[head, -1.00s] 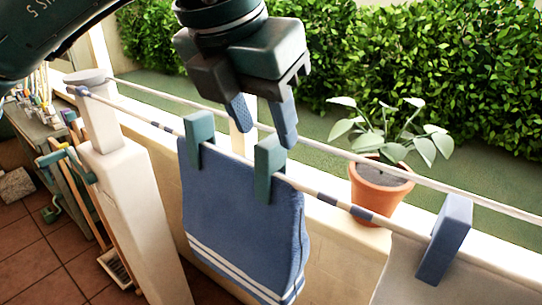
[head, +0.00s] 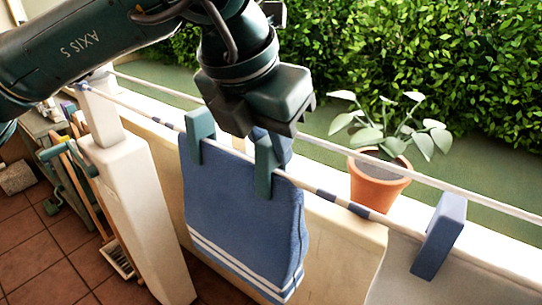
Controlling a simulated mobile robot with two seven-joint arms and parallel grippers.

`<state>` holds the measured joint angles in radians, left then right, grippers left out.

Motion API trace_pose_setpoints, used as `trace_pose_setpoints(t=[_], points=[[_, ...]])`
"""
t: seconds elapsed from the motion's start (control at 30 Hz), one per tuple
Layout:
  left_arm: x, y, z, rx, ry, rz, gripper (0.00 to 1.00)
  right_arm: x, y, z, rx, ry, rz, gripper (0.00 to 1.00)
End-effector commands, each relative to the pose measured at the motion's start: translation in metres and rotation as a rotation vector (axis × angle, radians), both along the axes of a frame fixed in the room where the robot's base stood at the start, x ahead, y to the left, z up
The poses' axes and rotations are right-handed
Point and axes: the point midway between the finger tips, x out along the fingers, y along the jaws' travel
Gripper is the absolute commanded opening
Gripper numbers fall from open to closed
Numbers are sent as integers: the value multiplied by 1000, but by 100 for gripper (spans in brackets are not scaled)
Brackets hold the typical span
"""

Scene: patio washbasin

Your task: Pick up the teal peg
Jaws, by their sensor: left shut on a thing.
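A teal peg (head: 265,168) sits on the white line at the right part of the blue towel's top edge. A second teal peg (head: 199,138) sits on the line to its left. Both clip the blue towel (head: 235,215), which hangs with white stripes near its hem. My left gripper (head: 272,146) has come down from above and is shut on the right-hand teal peg. One blue fingertip shows beside the peg; the other finger and the peg's top are partly hidden by the gripper body. My right gripper is not in view.
A blue peg (head: 440,237) holds a pale cloth (head: 395,275) at the right. A potted plant (head: 378,185) stands on the ledge behind the lines. A white post (head: 130,200) stands left of the towel. Hedges fill the back.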

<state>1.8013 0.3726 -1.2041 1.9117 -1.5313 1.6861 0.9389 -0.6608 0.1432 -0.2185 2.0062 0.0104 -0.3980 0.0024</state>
Motion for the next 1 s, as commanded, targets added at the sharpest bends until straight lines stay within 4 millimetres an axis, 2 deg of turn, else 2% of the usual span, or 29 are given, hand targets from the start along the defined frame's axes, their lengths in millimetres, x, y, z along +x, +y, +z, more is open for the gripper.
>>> trace_pose_setpoints(t=[0.1, 0.33, 0.43, 0.57, 0.8, 1.0], points=[[0, 0, 0, 0, 0, 0, 0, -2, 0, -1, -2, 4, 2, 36], [0, 0, 1, -1, -1, 0, 0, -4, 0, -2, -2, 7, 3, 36], [0, -1, 7, -1, -1, 1, 0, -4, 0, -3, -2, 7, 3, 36], [0, -1, 28, -4, -2, 1, 0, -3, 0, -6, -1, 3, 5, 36], [0, -1, 76, -1, -3, 1, 0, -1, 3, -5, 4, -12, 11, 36], [0, 0, 98, 0, -1, 1, 0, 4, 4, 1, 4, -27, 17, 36]])
